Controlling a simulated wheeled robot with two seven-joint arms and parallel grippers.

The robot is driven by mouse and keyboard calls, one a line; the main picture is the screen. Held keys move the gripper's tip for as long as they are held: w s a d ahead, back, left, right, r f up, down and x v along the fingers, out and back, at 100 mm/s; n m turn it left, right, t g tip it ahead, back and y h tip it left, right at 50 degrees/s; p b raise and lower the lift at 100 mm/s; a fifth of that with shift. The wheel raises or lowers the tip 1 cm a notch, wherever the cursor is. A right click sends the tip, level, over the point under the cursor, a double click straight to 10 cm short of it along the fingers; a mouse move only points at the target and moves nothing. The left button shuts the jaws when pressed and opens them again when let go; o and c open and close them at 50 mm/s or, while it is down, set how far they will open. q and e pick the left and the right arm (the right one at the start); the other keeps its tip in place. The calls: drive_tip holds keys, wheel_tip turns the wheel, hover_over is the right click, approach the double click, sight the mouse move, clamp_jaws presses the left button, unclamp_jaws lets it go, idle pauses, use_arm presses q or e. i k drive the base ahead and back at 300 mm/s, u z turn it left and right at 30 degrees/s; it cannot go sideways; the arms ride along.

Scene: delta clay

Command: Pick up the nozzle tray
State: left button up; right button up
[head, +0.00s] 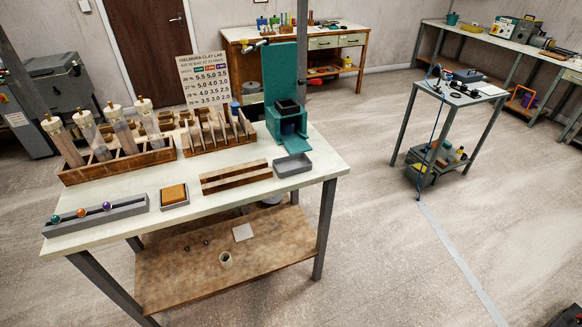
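A long narrow grey tray (128,208) lies at the front left of the near table. A small shallow grey tray (292,165), seemingly empty, lies near the table's right edge, beside the green press-like stand. Neither of my grippers can be made out, so nothing shows in a grip.
The near table (215,205) also bears an orange-brown pad (174,195) in a grey holder, a slotted wooden block (236,177), a wooden rack of tubes (118,163), a divided wooden rack (219,136) and a green stand (286,100). Open floor lies right of it, before a small trolley (460,92).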

sight(285, 166)
drive_tip(key=z, duration=2.35)
drive_tip(key=i, duration=0.75)
drive_tip(key=u, duration=3.2)
drive_tip(key=k, duration=0.3)
drive_tip(key=z, duration=1.45)
